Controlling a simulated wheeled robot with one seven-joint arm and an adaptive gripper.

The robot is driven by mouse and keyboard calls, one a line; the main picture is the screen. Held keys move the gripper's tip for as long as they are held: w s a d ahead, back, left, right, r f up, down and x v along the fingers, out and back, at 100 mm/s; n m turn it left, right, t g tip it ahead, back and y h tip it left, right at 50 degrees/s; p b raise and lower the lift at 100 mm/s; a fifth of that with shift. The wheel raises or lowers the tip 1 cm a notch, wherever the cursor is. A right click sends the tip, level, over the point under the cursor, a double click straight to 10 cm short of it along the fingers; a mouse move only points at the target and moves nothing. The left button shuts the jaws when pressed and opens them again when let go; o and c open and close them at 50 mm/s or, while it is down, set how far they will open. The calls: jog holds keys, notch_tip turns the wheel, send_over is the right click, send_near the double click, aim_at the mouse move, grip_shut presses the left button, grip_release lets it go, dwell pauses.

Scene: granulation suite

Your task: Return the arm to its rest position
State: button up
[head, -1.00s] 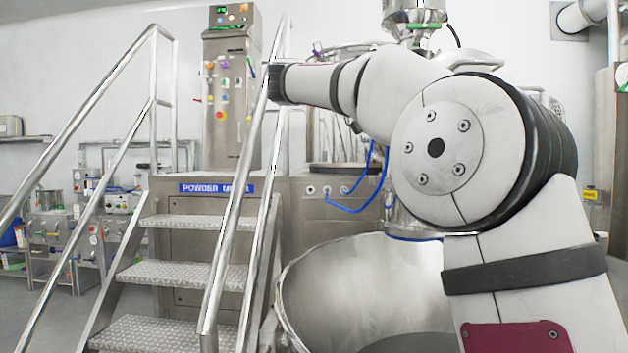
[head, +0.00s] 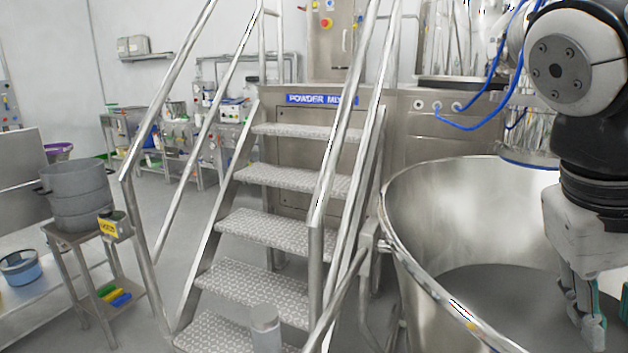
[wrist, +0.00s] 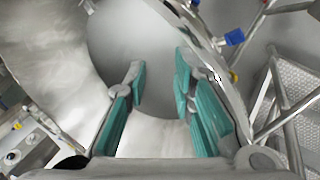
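Metal stairs (head: 270,235) with handrails stand left of the bowl. A grey cylinder (head: 265,325) stands near the lowest step. A small table (head: 75,238) at the left carries stacked sieves (head: 78,195). Grey floor lies open between the table and the stairs.

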jog(key=s+a+f+n+y, duration=0.2)
jog(key=s+a+f+y, duration=0.3)
jog(key=s+a+f, duration=0.45)
notch_tip(320, 180, up, 18)
jog(key=w+d+t+p, duration=0.1)
jog(key=w+t+p, duration=0.1)
jog(key=p, duration=1.5)
jog(key=shift+d+t, duration=0.3)
jog(key=shift+t, duration=0.4)
